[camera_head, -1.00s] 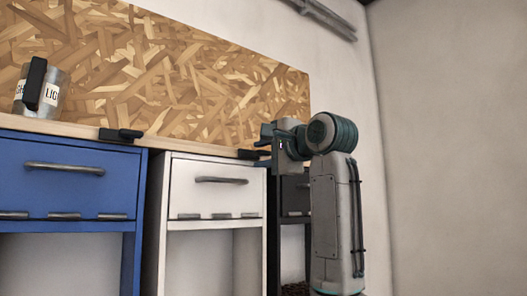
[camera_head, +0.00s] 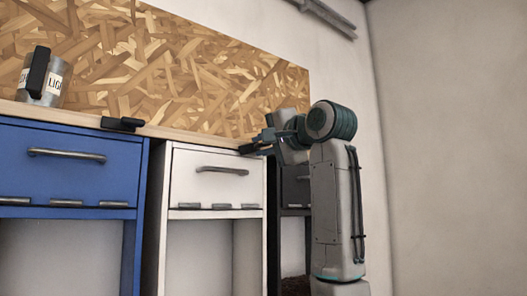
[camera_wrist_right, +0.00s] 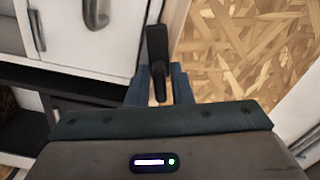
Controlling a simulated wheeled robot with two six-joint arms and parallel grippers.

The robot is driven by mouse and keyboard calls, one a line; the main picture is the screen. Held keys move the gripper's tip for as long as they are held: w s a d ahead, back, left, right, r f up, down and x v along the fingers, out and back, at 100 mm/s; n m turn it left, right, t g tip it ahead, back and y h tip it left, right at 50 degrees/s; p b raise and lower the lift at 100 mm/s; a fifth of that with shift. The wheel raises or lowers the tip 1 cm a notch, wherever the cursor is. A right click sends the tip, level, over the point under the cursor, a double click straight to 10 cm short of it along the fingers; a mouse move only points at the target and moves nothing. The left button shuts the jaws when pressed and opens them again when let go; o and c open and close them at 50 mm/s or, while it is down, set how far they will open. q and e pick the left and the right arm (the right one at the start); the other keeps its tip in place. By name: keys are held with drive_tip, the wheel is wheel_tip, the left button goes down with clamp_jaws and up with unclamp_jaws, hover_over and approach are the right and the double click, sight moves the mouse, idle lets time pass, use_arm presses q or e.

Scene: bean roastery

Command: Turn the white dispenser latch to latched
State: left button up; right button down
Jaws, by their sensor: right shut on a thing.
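The white dispenser (camera_head: 216,188) stands in the middle of the head view, with a grey bar handle on its front. Its black latch (camera_head: 247,149) sits at the top right edge, partly hidden by my right gripper. In the right wrist view the latch (camera_wrist_right: 158,48) is a dark bar that runs down between the two blue fingers. My right gripper (camera_head: 262,140) is shut on this latch; its fingers also show in the wrist view (camera_wrist_right: 159,88). My left gripper is not in view.
A blue dispenser (camera_head: 60,172) with its own black latch (camera_head: 122,124) stands to the left. A labelled metal canister (camera_head: 52,85) rests on the wooden ledge. A dark dispenser (camera_head: 295,188) is partly behind my right arm. A chipboard panel (camera_head: 170,75) backs the ledge.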

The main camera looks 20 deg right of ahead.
drive_tip(key=n+b, duration=0.1)
drive_tip(key=n, duration=0.2)
drive_tip(key=shift+f+n+b, duration=0.2)
drive_tip(key=shift+n+b, duration=0.15)
drive_tip(key=shift+n, duration=0.05)
drive_tip(key=n+b, duration=0.1)
drive_tip(key=n, duration=0.2)
drive_tip(key=shift+n, duration=0.3)
drive_tip(key=n+b, duration=0.1)
drive_tip(key=n, duration=0.2)
drive_tip(key=shift+n, duration=0.3)
drive_tip(key=shift+n+b, duration=0.45)
drive_tip(key=shift+n, duration=1.05)
drive_tip(key=c, duration=1.5)
unclamp_jaws()
drive_tip(key=shift+r, duration=0.1)
